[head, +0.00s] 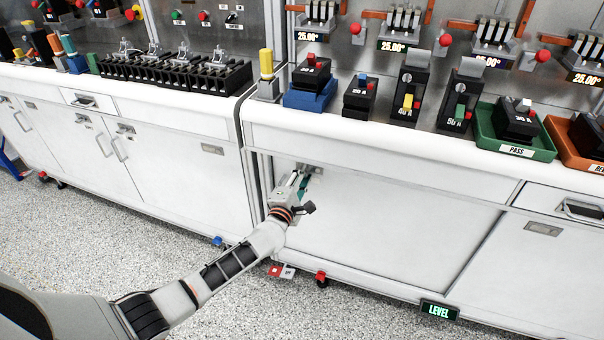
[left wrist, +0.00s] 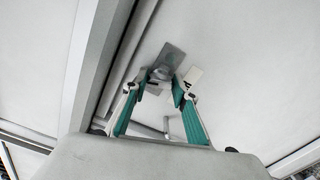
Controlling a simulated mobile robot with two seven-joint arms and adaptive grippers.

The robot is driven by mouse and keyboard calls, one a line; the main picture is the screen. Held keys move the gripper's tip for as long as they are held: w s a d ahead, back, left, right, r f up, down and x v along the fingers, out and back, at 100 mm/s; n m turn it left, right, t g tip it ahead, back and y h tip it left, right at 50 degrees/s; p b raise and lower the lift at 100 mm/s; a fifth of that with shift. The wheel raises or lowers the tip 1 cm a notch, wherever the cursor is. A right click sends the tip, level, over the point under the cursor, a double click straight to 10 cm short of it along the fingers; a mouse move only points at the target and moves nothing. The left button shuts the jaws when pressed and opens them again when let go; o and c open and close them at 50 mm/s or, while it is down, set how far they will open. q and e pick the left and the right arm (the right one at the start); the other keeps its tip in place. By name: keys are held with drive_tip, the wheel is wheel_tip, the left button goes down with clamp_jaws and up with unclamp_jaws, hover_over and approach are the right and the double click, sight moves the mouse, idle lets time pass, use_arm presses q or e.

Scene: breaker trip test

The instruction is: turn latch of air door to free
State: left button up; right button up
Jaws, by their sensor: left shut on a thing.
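The air door (head: 400,225) is a white panel under the right-hand bench. Its latch (head: 315,169) is a small grey metal piece near the door's upper left corner. In the left wrist view, the latch's metal plate (left wrist: 172,54) shows just beyond the fingertips. My left gripper (head: 303,181) reaches the latch from the front, and its teal-lined fingers also show in the left wrist view (left wrist: 164,84). They are shut on the latch, partly hiding it, so its exact turn is hard to tell. My right gripper is not in view.
Breaker units (head: 408,97) and a green tray (head: 484,140) stand on the white bench top above. A "LEVEL" display (head: 439,310) is at the base of the bench. The speckled floor in front (head: 230,305) is mostly clear.

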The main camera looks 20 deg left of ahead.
use_arm(q)
drive_tip(key=m+p, duration=0.1)
drive_tip(key=m, duration=0.1)
drive_tip(key=shift+m, duration=0.7)
drive_tip(key=o, duration=1)
drive_tip(key=shift+o, duration=0.4)
drive_tip(key=shift+s, duration=0.15)
drive_tip(key=s, duration=1.1)
drive_tip(key=shift+s+a, duration=0.2)
drive_tip(key=shift+s, duration=0.2)
